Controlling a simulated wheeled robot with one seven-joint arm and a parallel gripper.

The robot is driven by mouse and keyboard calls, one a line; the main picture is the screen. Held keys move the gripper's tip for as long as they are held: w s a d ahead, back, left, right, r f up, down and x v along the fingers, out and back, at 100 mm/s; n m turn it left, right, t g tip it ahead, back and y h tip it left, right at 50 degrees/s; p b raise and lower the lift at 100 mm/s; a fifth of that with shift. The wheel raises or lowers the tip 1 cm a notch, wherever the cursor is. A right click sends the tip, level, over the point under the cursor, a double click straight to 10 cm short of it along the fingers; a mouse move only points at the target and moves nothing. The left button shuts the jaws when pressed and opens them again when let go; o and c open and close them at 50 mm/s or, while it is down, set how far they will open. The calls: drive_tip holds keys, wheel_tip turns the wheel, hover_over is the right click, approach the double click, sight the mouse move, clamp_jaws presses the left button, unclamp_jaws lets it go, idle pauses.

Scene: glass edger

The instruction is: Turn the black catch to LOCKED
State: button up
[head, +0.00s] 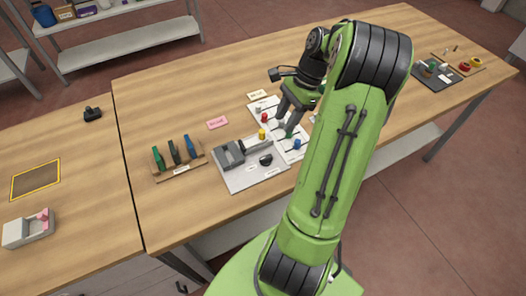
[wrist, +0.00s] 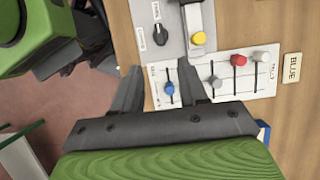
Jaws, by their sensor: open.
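The black catch (head: 266,160) is a small dark knob on a light grey plate (head: 243,180), beside a grey clamp-like block (head: 229,153). In the wrist view the catch (wrist: 159,36) is near the top centre, with small labels beside it that I cannot read clearly. My gripper (head: 287,121) is open and hangs over the slider panel, behind and right of the catch in the head view. In the wrist view the fingers (wrist: 159,82) are apart, and the catch lies beyond their tips, untouched. A blue slider knob (wrist: 169,89) shows between the fingers.
The white slider panel (wrist: 235,84) adjoins the plate, with red (wrist: 239,60), grey (wrist: 215,81) and blue knobs. A yellow knob (wrist: 198,38) stands close to the catch. A rack (head: 180,164) with coloured upright pieces is left of the plate. The table front is clear.

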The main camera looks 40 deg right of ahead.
sight(266, 157)
drive_tip(key=b+x, duration=0.5)
drive_tip(key=x, duration=0.9)
drive_tip(key=shift+s+a+f, duration=0.1)
drive_tip(key=shift+f, duration=0.2)
clamp_jaws()
